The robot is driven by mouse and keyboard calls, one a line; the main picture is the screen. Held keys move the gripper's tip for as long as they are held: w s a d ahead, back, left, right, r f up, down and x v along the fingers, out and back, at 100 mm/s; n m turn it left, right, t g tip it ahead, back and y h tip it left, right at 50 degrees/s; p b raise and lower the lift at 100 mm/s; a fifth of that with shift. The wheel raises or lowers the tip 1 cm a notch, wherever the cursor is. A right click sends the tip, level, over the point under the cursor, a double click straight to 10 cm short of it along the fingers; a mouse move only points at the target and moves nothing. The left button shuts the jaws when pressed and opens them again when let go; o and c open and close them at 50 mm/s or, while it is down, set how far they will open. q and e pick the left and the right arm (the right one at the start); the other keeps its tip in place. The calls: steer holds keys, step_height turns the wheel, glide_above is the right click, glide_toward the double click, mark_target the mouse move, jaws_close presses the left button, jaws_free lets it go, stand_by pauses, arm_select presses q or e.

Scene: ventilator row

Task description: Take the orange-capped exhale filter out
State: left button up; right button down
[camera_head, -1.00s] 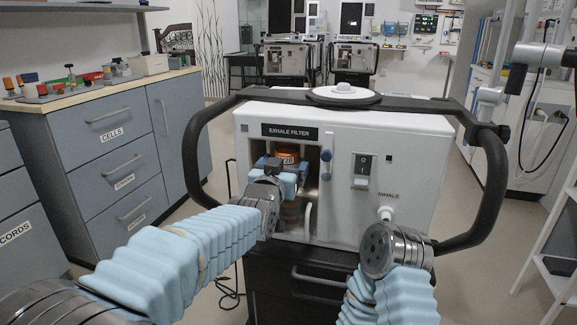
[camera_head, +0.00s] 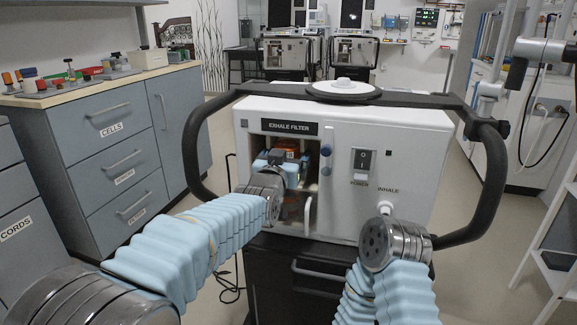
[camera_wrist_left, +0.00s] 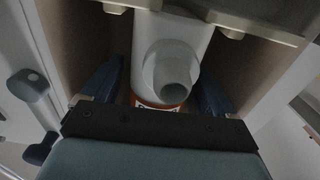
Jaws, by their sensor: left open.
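The exhale filter sits in the open compartment of the white ventilator (camera_head: 345,115), under the EXHALE FILTER label (camera_head: 290,128). In the head view only a little of its orange cap (camera_head: 290,154) shows above my gripper. The left wrist view shows its white body with a round port (camera_wrist_left: 172,78) and an orange band (camera_wrist_left: 150,104) below. My left gripper (camera_head: 277,160) reaches into the compartment and is open, one finger each side of the filter. The fingers also show in the left wrist view (camera_wrist_left: 160,88), with apparent gaps. My right gripper's fingers do not show; my right wrist is before the ventilator's front.
Compartment walls (camera_wrist_left: 262,65) stand close on both sides of my left gripper. A black handle bar (camera_head: 195,150) curves around the ventilator. Drawers (camera_head: 110,150) stand at left.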

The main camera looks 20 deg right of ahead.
arm_select(q)
steer(key=shift+c, duration=0.3)
steer(key=c, duration=0.9)
steer(key=shift+r, duration=0.15)
steer(key=shift+r, duration=0.1)
steer(key=shift+r, duration=0.3)
steer(key=shift+r, duration=0.1)
